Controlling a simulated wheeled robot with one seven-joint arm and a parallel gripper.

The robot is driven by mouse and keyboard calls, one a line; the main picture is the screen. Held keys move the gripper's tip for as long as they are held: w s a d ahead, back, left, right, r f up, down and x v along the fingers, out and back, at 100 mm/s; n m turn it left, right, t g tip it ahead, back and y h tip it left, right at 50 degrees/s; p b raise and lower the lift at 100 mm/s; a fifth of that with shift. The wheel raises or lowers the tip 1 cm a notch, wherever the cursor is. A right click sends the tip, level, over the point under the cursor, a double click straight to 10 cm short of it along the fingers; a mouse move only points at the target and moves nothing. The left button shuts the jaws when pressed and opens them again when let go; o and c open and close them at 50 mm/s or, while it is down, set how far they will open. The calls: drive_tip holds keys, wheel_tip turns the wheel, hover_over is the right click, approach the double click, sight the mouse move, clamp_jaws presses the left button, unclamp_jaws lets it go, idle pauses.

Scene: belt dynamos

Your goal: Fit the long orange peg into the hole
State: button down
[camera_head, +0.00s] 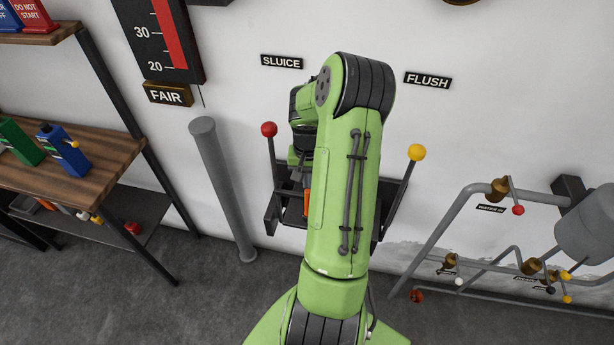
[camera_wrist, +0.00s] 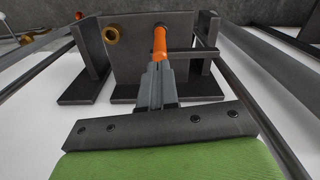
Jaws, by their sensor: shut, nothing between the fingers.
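The orange peg (camera_wrist: 159,42) stands out against a dark plate (camera_wrist: 134,62) in the wrist view, just beyond my fingertips. Its far end meets the plate near the top edge; I cannot tell how deep it sits in a hole. A brass-rimmed hole (camera_wrist: 110,34) is in the plate to the left of the peg. My gripper (camera_wrist: 160,66) is shut and empty, with its tips close to the peg's near end; whether they touch is unclear. In the head view the peg (camera_head: 307,201) shows beside my arm, which hides much of the dark fixture (camera_head: 272,212).
Levers with a red knob (camera_head: 269,129) and a yellow knob (camera_head: 417,152) flank the fixture. A grey post (camera_head: 222,190) and a wooden shelf (camera_head: 105,155) stand to the left. Pipes with valves (camera_head: 452,220) are on the right. A dark bar (camera_wrist: 196,54) lies right of the peg.

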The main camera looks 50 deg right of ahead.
drive_tip(key=shift+f+b, duration=0.35)
drive_tip(key=shift+f, duration=0.65)
drive_tip(key=shift+f, duration=0.25)
wheel_tip(320, 180, up, 3)
drive_tip(key=shift+r+p, duration=0.15)
drive_tip(key=shift+p, duration=1)
wheel_tip(320, 180, up, 15)
drive_tip(key=p, duration=0.2)
drive_tip(key=shift+r, duration=0.15)
